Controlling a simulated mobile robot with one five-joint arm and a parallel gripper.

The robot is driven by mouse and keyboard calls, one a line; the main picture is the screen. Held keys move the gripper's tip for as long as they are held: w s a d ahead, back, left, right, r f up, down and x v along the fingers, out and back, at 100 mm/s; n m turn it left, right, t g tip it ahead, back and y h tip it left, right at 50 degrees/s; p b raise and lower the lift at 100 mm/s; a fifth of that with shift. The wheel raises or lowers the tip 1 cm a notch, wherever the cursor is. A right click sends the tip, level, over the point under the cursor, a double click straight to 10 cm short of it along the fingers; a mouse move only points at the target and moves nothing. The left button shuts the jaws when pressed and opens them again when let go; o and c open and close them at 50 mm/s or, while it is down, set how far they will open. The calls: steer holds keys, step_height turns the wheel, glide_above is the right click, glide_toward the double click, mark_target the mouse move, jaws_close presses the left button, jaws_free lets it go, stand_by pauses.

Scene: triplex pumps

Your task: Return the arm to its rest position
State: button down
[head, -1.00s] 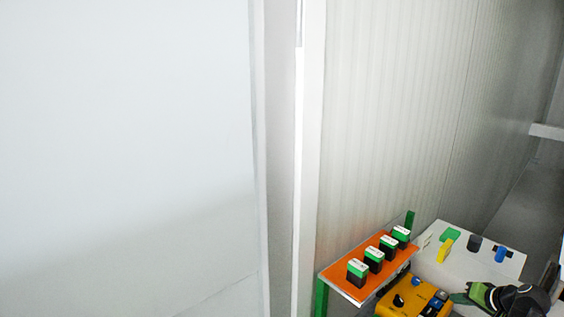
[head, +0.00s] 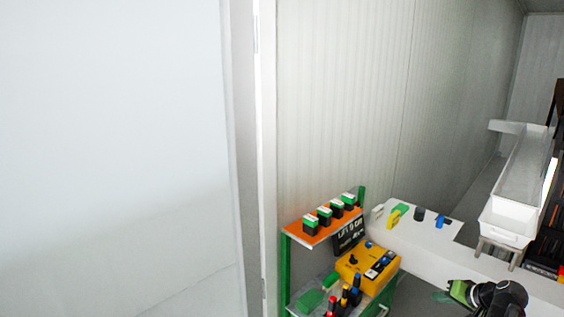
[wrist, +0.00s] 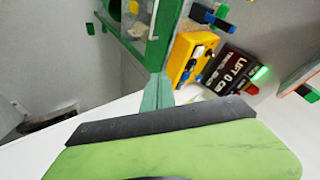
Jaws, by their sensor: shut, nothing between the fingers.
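My arm shows in the head view at the bottom right, a black joint with a green end. My gripper (head: 441,297) points left, low over the white bench (head: 412,262) and to the right of the yellow box. In the wrist view its green fingers (wrist: 156,95) are pressed together with nothing between them. The wide green body and black bar of my gripper fill the lower part of that view.
A green-framed shelf with an orange top (head: 300,237) holds several green-black blocks. Beside it are a yellow control box (head: 352,258) and a black "LIFT" sign (head: 349,237). White bins (head: 509,225) stand at the right. A pale wall (head: 120,150) fills the left.

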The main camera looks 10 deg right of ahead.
steer(key=w+a+f+n+g+y, duration=0.1)
steer(key=w+a+f+g, duration=0.1)
steer(key=a, duration=0.6)
steer(key=w+a+f+n+g, duration=0.1)
steer(key=w+a, duration=0.1)
steer(key=a, duration=0.6)
steer(key=w+a+f+n+g+y, duration=0.1)
steer(key=w+a+f+n+g, duration=0.15)
steer(key=a, duration=0.45)
steer(key=s+a+f+n+g+h, duration=0.1)
steer(key=a+g, duration=0.1)
steer(key=a, duration=1)
steer(key=s+a+f+n+g+h, duration=0.1)
steer(key=s+a+n+h, duration=0.1)
steer(key=a, duration=0.9)
steer(key=shift+s+a+f+g+b, duration=0.15)
steer(key=shift+s+a+g+b, duration=0.15)
steer(key=shift+a+g, duration=0.05)
steer(key=shift+s, duration=0.1)
